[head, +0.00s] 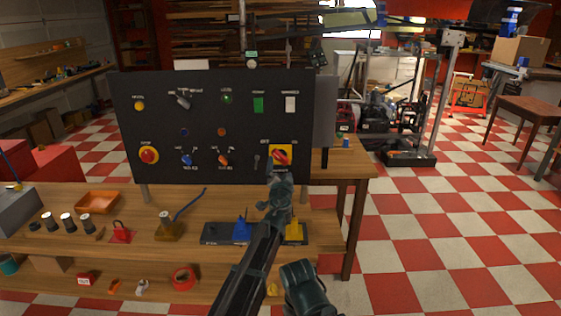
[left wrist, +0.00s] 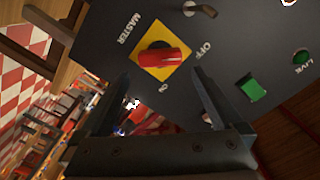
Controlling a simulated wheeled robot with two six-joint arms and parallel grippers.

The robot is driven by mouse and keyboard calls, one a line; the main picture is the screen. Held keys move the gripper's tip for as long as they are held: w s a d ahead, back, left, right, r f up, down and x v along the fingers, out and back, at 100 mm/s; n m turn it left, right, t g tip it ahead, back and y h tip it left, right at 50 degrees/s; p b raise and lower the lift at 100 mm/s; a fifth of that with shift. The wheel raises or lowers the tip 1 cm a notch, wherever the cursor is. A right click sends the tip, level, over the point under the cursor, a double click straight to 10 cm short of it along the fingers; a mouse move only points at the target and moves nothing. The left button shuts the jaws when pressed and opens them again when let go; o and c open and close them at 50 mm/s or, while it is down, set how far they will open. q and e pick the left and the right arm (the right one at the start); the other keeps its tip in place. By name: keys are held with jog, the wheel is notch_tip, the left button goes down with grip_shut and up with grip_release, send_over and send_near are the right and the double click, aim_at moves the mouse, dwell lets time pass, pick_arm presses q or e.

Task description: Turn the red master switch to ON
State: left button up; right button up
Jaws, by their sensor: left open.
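The red master switch (head: 281,156) is a red handle on a yellow square plate at the lower right of the black panel (head: 205,115). In the left wrist view the red handle (left wrist: 161,59) lies slantwise to its plate, its near end toward the OFF label (left wrist: 203,50). The ON label (left wrist: 163,88) is by another corner. My left gripper (head: 279,181) is open just below the switch in the head view. In the left wrist view its fingertips (left wrist: 157,80) are apart and the switch shows beyond them, apparently untouched.
The panel also carries a red stop button (head: 149,156), a blue knob (head: 186,159), an orange knob (head: 223,159) and a green switch (head: 258,104). Below, the wooden bench (head: 150,255) holds an orange tray (head: 97,202) and several small items. Checkered floor is open at right.

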aim_at(280, 159)
pick_arm(q)
jog(key=w, duration=0.7)
jog(key=shift+w, duration=0.15)
jog(key=c, duration=1)
